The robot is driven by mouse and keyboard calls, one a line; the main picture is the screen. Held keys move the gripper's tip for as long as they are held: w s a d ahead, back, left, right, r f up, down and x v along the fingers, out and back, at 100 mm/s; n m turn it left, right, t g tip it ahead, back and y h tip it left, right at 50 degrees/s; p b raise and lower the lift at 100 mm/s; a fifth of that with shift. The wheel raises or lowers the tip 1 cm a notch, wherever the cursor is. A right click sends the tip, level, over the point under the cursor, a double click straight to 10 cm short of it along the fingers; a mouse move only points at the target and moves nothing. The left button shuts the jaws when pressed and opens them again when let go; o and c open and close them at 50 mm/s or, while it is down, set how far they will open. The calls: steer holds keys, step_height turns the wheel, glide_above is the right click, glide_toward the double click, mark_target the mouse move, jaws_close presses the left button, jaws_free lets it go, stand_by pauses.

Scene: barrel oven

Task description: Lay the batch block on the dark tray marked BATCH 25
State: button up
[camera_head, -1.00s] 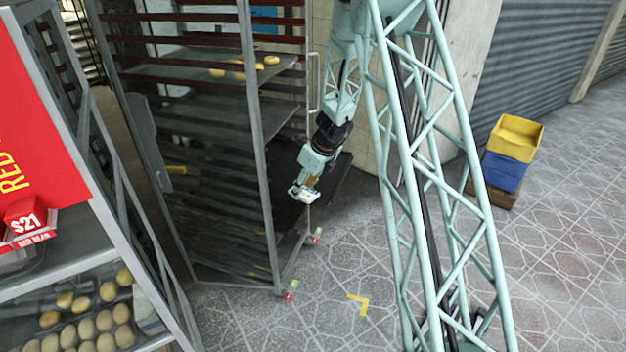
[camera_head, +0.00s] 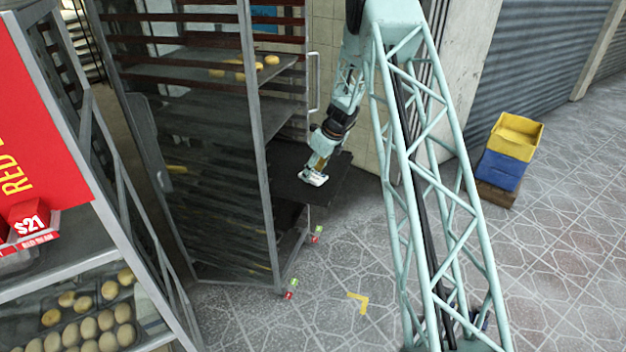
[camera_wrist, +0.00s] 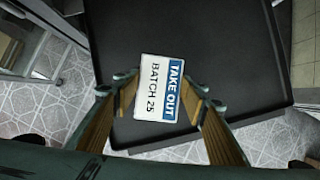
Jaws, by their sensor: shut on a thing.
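The batch block (camera_wrist: 158,88) is a small white block with a blue strip reading TAKE OUT and the text BATCH 25. My gripper (camera_wrist: 162,96) is shut on it, with one finger at each side. The dark tray (camera_wrist: 215,40) lies beneath the block in the wrist view, flat and bare, with a raised rim. In the head view the tray (camera_head: 338,180) juts out from the rack's right side, and the white block (camera_head: 313,178) is over it below my gripper (camera_head: 316,170). I cannot tell whether the block touches the tray.
A tall metal rack (camera_head: 262,160) stands just left of my gripper, with its upright close by. Yellow buns (camera_head: 238,72) lie on a higher tray. Yellow and blue crates (camera_head: 510,150) stand at the right.

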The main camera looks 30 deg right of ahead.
mark_target(314, 175)
steer(key=shift+f+b, duration=0.5)
steer(key=shift+f, duration=1.25)
steer(key=shift+f, duration=0.45)
steer(key=o, duration=0.8)
steer(key=shift+o, duration=0.2)
steer(key=shift+r, duration=0.15)
steer(key=shift+r, duration=0.45)
steer(key=shift+p+v, duration=1)
steer(key=shift+v, duration=4.9)
